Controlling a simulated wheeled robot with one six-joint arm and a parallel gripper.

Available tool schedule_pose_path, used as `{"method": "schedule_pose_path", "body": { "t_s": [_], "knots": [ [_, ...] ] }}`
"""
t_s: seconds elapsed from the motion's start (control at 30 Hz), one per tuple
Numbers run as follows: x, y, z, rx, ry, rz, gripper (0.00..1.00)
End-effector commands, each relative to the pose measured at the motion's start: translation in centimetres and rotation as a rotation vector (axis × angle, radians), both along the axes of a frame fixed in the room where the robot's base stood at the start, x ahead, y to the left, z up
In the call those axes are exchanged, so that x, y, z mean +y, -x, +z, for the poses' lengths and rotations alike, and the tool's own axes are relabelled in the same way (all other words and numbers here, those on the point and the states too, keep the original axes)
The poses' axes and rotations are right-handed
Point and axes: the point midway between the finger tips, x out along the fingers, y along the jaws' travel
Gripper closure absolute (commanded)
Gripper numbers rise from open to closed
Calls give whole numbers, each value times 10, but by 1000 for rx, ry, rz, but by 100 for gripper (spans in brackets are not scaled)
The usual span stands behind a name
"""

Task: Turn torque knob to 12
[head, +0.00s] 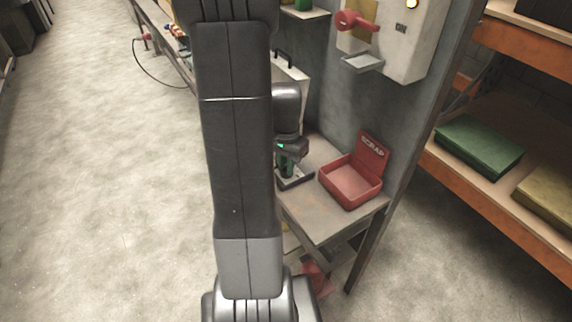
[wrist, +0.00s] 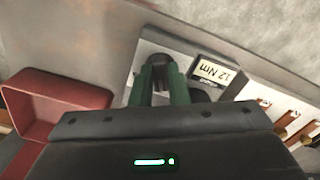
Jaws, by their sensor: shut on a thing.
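My gripper (wrist: 160,80) has green fingers and is shut on a dark round knob (wrist: 159,60), seen at the fingertips in the wrist view. Much of the knob is hidden by the fingers. No pointer on the knob can be made out. In the head view my gripper (head: 288,160) points down at the workbench, left of the red box, partly behind my arm.
A red box marked SCRAP (head: 350,183) stands just right of my gripper on the workbench (head: 325,222). A wall unit with a red handle (head: 352,20) is above. Shelves with folded cloth-like bundles (head: 480,146) are at right. Open floor lies left.

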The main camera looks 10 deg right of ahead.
Motion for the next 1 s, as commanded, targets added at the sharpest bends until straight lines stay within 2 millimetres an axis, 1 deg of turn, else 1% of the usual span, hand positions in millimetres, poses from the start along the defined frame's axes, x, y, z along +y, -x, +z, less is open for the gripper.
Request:
{"method": "schedule_pose_path", "body": {
  "t_s": [0.3,0.73,0.77,0.83,0.87,1.0],
  "knots": [
    [0,-1,0,-2,1,-87,100],
    [0,-1,1,-2,1,-94,100],
    [0,-1,1,-2,1,-94,80],
    [0,-1,1,-2,1,-94,66],
    [0,-1,1,-2,1,-94,64],
    [0,-1,0,-1,0,-94,64]
  ]
}}
